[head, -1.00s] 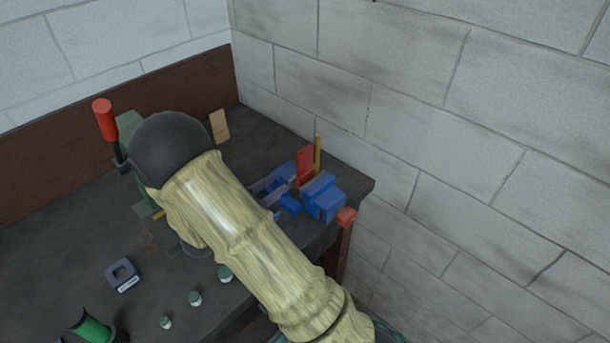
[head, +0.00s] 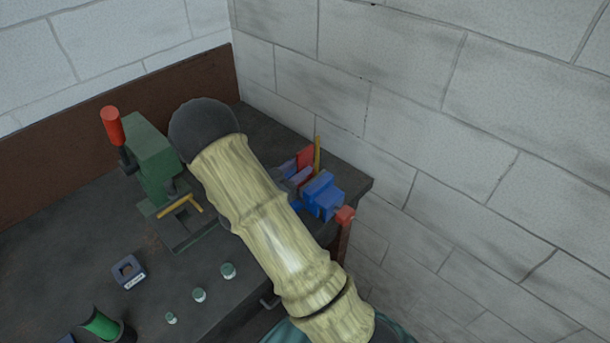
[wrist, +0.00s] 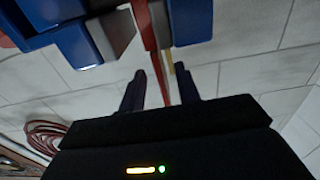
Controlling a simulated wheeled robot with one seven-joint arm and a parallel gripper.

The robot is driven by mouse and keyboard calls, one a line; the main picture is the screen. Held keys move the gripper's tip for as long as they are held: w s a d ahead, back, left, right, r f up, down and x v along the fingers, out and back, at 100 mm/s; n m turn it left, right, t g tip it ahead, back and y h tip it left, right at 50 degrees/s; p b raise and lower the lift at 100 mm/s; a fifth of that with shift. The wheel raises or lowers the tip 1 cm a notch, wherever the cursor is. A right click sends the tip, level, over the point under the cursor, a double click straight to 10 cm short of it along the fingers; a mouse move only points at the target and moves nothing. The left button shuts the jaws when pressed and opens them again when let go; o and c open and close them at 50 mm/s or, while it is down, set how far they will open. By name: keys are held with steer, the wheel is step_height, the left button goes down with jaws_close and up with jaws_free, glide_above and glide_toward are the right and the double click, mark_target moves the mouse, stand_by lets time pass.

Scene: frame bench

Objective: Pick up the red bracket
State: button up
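The red bracket (head: 305,156) is a flat plate standing upright at the blue vise (head: 322,195), near the bench's right corner. In the wrist view the bracket (wrist: 151,38) shows as a thin red strip, nearly edge-on, beside the blue vise parts (wrist: 76,45). My gripper (wrist: 160,70) is open, and the strip runs between its two dark fingers in the picture, with space to each side. I cannot tell whether either finger touches it. In the head view my arm hides most of the gripper and part of the vise.
A yellow stick (head: 318,153) stands close behind the bracket. A green press (head: 150,155) with a red handle (head: 112,126) is left of my arm. Several small jars (head: 228,270), a square block (head: 129,271) and a green spool (head: 101,323) are at the front. The wall is close on the right.

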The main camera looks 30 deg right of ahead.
mark_target(305, 163)
steer(key=p+x, duration=0.1)
steer(key=x, duration=0.2)
steer(key=shift+w+d, duration=0.15)
steer(key=shift+d, duration=0.05)
jaws_close()
